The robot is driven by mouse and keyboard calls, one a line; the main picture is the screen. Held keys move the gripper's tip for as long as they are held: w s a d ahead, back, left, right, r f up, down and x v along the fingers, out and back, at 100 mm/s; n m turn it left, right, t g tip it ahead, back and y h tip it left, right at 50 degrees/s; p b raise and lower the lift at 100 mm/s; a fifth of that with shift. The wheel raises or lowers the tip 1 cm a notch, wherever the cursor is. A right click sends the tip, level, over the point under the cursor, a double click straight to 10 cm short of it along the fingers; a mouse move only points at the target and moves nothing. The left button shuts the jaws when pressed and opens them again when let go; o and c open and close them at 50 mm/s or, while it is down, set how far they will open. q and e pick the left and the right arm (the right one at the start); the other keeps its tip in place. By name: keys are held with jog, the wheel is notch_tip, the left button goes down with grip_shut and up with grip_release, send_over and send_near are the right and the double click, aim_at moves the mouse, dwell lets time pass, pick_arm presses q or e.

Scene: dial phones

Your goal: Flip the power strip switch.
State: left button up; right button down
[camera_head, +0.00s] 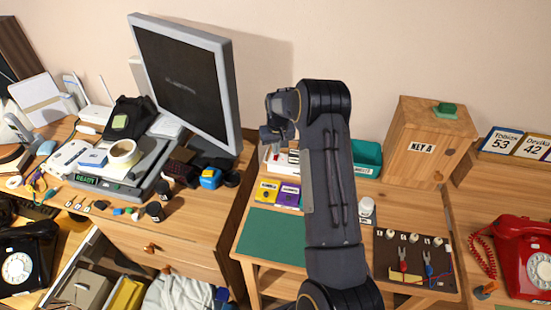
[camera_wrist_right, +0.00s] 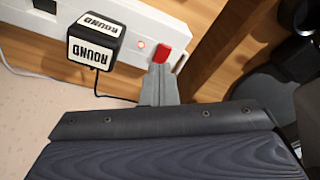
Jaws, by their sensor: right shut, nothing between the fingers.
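The white power strip (camera_wrist_right: 185,32) shows in the right wrist view, with a red switch (camera_wrist_right: 173,54) near its end. A small round reddish light (camera_wrist_right: 141,44) sits beside the switch. A block-shaped plug (camera_wrist_right: 96,42) labelled ROUND is on the strip. My right gripper (camera_wrist_right: 158,72) is shut and empty, its tips right at the lower left edge of the switch; I cannot tell whether they touch it. In the head view my right gripper (camera_head: 270,133) is over the strip (camera_head: 272,160), which it partly hides. My left gripper is not in view.
A monitor (camera_head: 185,80) stands just left of my right gripper. Yellow and purple boxes (camera_head: 278,194) lie below it, a green bin (camera_head: 366,157) is to the right. A wooden KEY A box (camera_head: 420,145) and red phone (camera_head: 525,260) are further right. The green mat (camera_head: 270,237) is clear.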

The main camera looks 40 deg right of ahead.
aim_at(276, 156)
jog(key=shift+f+b, duration=0.5)
jog(key=shift+f, duration=0.25)
jog(key=shift+r, duration=0.1)
jog(key=shift+r+p, duration=0.35)
jog(key=shift+r, duration=0.15)
jog(key=shift+r+p, duration=1.5)
jog(key=shift+r, duration=1.45)
jog(key=shift+r, duration=0.1)
